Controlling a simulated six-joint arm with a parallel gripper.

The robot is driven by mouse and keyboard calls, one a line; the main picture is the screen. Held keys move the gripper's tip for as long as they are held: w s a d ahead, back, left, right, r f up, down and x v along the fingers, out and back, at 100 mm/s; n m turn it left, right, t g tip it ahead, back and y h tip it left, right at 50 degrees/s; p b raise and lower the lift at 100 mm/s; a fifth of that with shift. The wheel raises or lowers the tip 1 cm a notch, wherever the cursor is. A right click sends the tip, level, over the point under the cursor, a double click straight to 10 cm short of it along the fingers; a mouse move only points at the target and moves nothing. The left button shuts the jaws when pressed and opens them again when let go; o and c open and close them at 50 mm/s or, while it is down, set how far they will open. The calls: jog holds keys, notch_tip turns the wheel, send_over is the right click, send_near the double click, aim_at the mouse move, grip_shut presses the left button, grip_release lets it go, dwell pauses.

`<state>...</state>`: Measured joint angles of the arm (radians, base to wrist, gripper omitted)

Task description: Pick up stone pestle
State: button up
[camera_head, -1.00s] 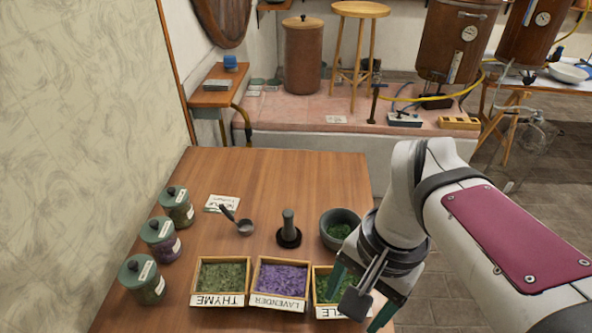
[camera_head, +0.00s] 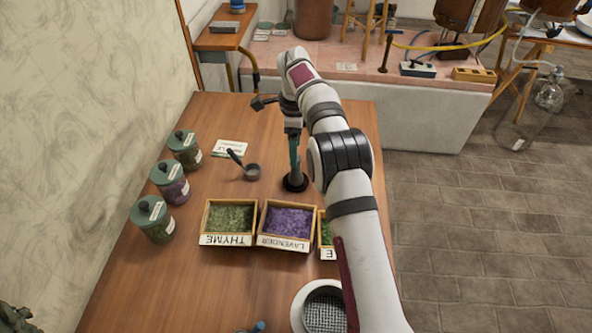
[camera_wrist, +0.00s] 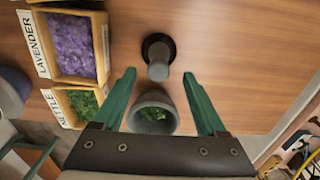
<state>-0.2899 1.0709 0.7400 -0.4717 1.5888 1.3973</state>
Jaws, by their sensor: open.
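The grey stone pestle (camera_wrist: 158,65) stands upright on a dark round base (camera_head: 295,184) on the wooden table. My gripper (camera_wrist: 159,74) is open and empty. In the head view my gripper (camera_head: 294,150) is over the pestle and partly hides it. In the wrist view the pestle's top shows between and slightly beyond the fingertips; I cannot tell the height between them. The grey mortar (camera_wrist: 136,122) with green herbs shows between the fingers, nearer the wrist. My arm hides it in the head view.
Thyme (camera_head: 230,218) and lavender (camera_head: 288,224) trays and a partly hidden nettle tray (camera_wrist: 82,104) stand nearby. A small scoop (camera_head: 251,172), a card (camera_head: 231,148) and jars (camera_head: 170,182) are to the left. A white sieve pot (camera_head: 312,300) is at the front.

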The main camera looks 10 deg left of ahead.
aim_at(296, 170)
notch_tip(296, 170, down, 7)
jog(key=shift+s+d, duration=0.1)
jog(key=shift+d, duration=0.05)
grip_shut()
dwell(0.4)
dwell(1.1)
